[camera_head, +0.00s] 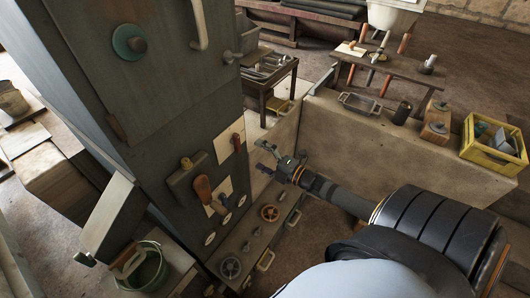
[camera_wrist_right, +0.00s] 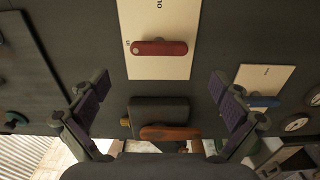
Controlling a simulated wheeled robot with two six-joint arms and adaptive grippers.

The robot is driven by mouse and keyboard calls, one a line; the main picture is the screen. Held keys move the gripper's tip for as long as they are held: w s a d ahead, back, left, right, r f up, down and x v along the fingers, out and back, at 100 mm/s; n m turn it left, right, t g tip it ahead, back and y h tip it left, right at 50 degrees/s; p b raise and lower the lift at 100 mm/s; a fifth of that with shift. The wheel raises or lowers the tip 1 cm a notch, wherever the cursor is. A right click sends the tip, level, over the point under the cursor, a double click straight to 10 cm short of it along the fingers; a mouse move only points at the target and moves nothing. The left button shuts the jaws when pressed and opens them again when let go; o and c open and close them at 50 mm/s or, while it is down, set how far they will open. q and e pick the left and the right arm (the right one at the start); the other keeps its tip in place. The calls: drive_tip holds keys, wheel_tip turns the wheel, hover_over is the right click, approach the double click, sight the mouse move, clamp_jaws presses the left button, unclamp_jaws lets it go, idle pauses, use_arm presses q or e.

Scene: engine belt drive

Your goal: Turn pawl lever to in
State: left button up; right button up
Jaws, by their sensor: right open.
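A red lever (camera_wrist_right: 158,47) lies level across a white plate (camera_wrist_right: 158,68) on the dark machine panel in the right wrist view. The plate's lettering is small and partly cut off, and I cannot read the name. In the head view the red lever (camera_head: 237,143) sits on its pale plate at the panel's right edge. My right gripper (camera_head: 267,160) is open and empty, to the right of the red lever and apart from it. Its spread fingers (camera_wrist_right: 160,95) show in the wrist view, with the red lever beyond and between them. My left gripper is not in view.
A brown handle (camera_head: 203,188) on a dark block juts from the panel, near the red lever. A blue lever (camera_wrist_right: 264,101) sits on another white plate. Handwheels (camera_head: 270,212) are below. A low wall (camera_head: 350,130) with tools and a yellow crate (camera_head: 482,150) stands right.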

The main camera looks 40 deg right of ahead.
drive_tip(key=shift+v, duration=1.35)
drive_tip(key=shift+w, duration=0.1)
